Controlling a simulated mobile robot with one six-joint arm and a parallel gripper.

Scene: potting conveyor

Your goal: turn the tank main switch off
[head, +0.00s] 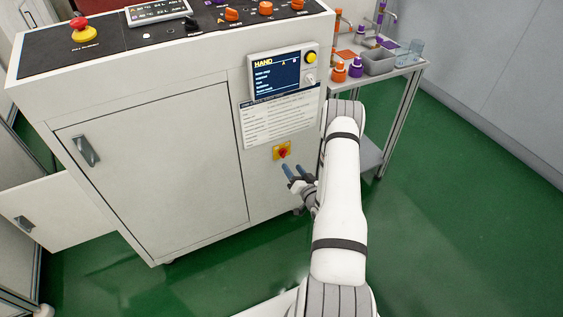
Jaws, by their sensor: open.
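A red rotary switch (283,153) on a yellow square plate (276,149) sits on the white cabinet front, below a printed sheet (284,119). It looks like the tank main switch; its handle angle is too small to tell. My gripper (287,170) is open and empty, with its two blue-grey fingertips just below the switch plate in the picture. I cannot tell whether a fingertip touches the cabinet. My white arm reaches in from the lower right.
The white cabinet (150,160) carries a display panel (278,77) above the sheet. A red mushroom button (79,25) and several knobs sit on its top. A side table (402,70) with bottles stands right. Green floor (460,210) is clear at right.

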